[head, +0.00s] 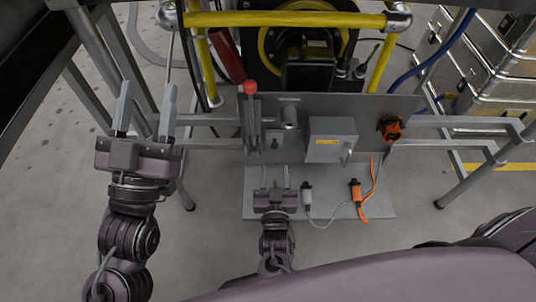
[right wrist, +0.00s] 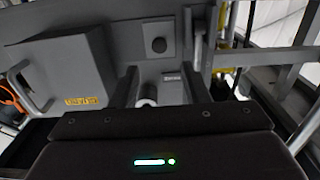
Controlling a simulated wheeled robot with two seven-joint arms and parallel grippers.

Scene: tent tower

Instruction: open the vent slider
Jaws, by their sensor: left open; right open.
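A grey panel (head: 375,108) stands ahead of me. At its left end is an upright dark slotted part with a red ball knob (head: 250,87) on top; no part is legibly marked as the vent slider. Right of it are a small black knob on a square plate (head: 274,143) and a short grey cylinder (head: 289,116). My right gripper (head: 275,174) is open and empty, below these parts in the head view. In the right wrist view its fingers (right wrist: 161,90) stand apart, with the cylinder's pale end (right wrist: 147,101) seen between them. My left gripper (head: 147,105) is open and empty, left of the panel.
A grey box (head: 332,140) with a handle and yellow label juts from the panel, with an orange connector (head: 390,128) to its right. Cabled plugs lie on the lower shelf (head: 335,203). Yellow tubes (head: 285,19) frame a reel behind. Metal cases (head: 480,75) stand at right.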

